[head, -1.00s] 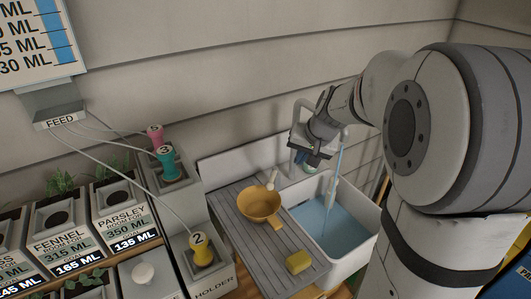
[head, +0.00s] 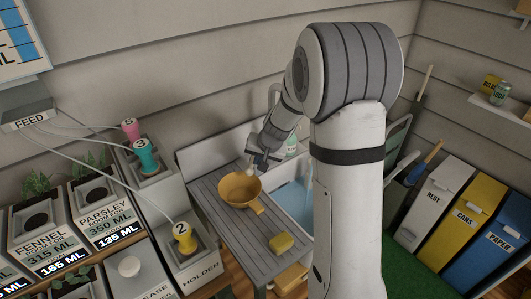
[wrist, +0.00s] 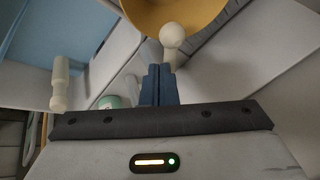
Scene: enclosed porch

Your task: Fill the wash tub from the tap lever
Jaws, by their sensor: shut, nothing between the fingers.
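The white wash tub (head: 291,223) holds blue water (head: 297,199) and is partly hidden by my arm. Its water (wrist: 45,35) also shows in the wrist view. The tap lever (head: 250,171) with a pale ball end stands behind the yellow bowl. In the wrist view the lever (wrist: 172,37) is just beyond my blue fingertips. My gripper (head: 259,163) is shut and empty, close to the lever; its fingers (wrist: 158,75) are together. I cannot tell whether they touch the lever. The tap's outlet is hidden by my arm, and I cannot tell whether water runs.
A yellow bowl (head: 238,189) with a handle and a yellow sponge (head: 281,243) lie on the grey drainboard (head: 233,231). A bottle (head: 292,147) stands behind the tub. Planters (head: 98,206) and numbered hose plugs (head: 181,232) are at left; bins (head: 435,203) at right.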

